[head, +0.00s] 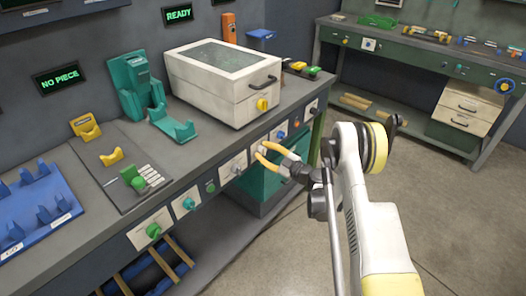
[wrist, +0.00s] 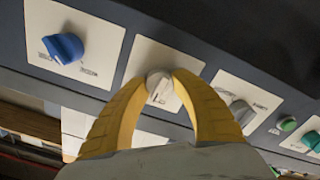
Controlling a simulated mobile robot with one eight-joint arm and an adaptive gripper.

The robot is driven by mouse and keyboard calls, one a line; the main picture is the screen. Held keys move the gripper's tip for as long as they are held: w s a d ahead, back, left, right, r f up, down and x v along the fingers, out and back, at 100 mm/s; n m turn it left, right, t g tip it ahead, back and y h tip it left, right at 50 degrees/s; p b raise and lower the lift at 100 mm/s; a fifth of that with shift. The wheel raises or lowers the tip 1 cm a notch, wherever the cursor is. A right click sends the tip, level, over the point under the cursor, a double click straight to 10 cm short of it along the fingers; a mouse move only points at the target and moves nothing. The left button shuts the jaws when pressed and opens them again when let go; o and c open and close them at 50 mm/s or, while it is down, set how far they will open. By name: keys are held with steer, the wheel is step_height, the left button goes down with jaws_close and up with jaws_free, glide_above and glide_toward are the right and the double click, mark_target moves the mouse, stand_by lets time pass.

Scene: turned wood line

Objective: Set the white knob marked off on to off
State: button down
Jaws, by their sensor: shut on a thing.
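The white knob (wrist: 158,82) sits on a pale square plate (wrist: 146,57) on the bench's front panel. In the wrist view the yellow fingers of my gripper (wrist: 160,84) are closed on it from both sides. Small marks show on the plate beside the knob, but I cannot read them or tell which way the knob points. In the head view my gripper (head: 260,152) reaches the panel from the right, and its fingers largely hide the knob.
A blue knob (wrist: 62,47) and a grey knob (wrist: 241,112) flank the held one. Beyond the grey one are a green button (wrist: 287,124) and a teal knob (wrist: 311,140). A white lidded box (head: 222,85) stands on the bench above. Floor is clear at right.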

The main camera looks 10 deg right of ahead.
mark_target(259, 128)
steer(key=n, duration=0.5)
steer(key=shift+n, duration=0.4)
stand_by(0.3)
steer(key=c, duration=1)
jaws_free()
steer(key=shift+c, duration=0.2)
step_height(259, 128, up, 9)
steer(key=shift+r, duration=0.55)
